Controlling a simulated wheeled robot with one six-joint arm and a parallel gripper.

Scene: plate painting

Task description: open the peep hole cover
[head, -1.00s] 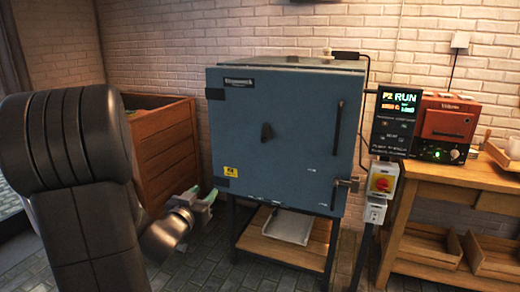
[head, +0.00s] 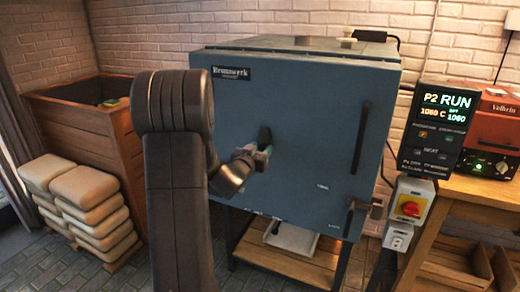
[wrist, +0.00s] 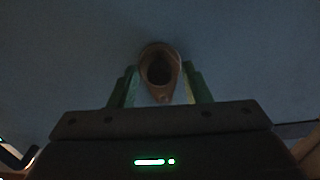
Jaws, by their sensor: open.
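The blue kiln door (head: 315,130) is closed and faces me. The peep hole cover (wrist: 160,52) shows in the wrist view as a small brown, teardrop-shaped piece with a dark round middle, its narrow end down. In the head view it is largely hidden by my gripper (head: 263,150), which is at the middle of the door. My gripper's green fingers (wrist: 160,90) are open, one on each side of the cover. Narrow gaps show between the fingers and the cover, and I cannot tell whether either finger touches it.
A control panel (head: 440,128) reading P2 RUN stands right of the kiln, above a box with a red switch (head: 411,208). A long door handle (head: 361,137) and a latch (head: 366,208) are on the door's right side. Stacked sacks (head: 85,195) and a wooden crate (head: 95,130) stand left.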

